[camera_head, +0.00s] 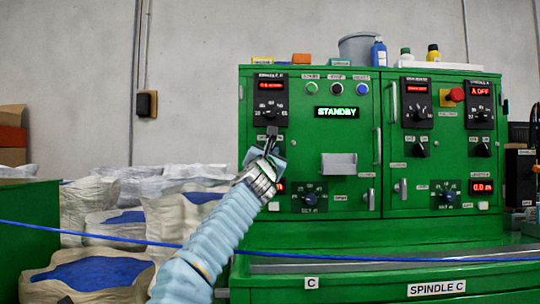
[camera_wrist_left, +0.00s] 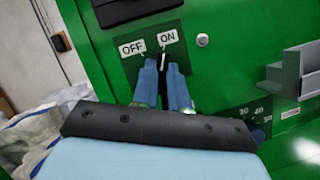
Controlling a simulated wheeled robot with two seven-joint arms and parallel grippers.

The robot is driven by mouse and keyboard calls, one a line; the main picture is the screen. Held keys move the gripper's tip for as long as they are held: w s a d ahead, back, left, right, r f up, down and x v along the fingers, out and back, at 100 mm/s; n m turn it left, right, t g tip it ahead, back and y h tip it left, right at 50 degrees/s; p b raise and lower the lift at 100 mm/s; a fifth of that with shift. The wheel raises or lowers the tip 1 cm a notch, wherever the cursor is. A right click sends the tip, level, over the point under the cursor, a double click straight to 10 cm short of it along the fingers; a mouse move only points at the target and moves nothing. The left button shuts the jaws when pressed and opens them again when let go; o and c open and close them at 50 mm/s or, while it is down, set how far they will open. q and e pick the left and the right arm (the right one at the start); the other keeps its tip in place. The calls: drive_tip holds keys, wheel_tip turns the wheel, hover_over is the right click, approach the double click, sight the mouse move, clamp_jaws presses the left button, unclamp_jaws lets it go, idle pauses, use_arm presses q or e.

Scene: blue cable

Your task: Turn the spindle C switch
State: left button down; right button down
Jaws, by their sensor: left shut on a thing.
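The black switch (camera_wrist_left: 163,61) with a white line on its handle sits on a dark plate between an OFF label (camera_wrist_left: 132,47) and an ON label (camera_wrist_left: 167,38). Its white line points toward the ON side. My left gripper (camera_wrist_left: 162,72) has its two blue fingers closed around the handle. In the head view my left gripper (camera_head: 269,138) is at the left part of the green cabinet (camera_head: 310,145), below a dial and red display (camera_head: 270,97), and hides most of the switch. A sign reading SPINDLE C (camera_head: 437,288) is on the cabinet's lower front. My right gripper is not in view.
A blue cable (camera_head: 370,258) stretches across the front, passing by my left arm. Pale sacks (camera_head: 105,225) lie at the left. Two similar black switches (camera_head: 420,150) are on the right panel. A grey tray (camera_wrist_left: 299,70) juts out right of the gripper.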

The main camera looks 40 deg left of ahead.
use_arm(q)
drive_tip(key=shift+w+d+n+g+y+b, duration=0.1)
drive_tip(key=shift+n+g+y, duration=0.9)
drive_tip(key=shift+n, duration=1.7)
drive_tip(key=shift+w+d+n+g+y+b, duration=0.15)
drive_tip(key=shift+n+g+y, duration=0.85)
drive_tip(key=shift+n, duration=1.7)
drive_tip(key=shift+s+d+n+g+y+b, duration=0.1)
drive_tip(key=shift+n+g+y, duration=0.85)
drive_tip(key=shift+n, duration=1.75)
drive_tip(key=c, duration=1.2)
unclamp_jaws()
drive_tip(key=shift+o, duration=0.2)
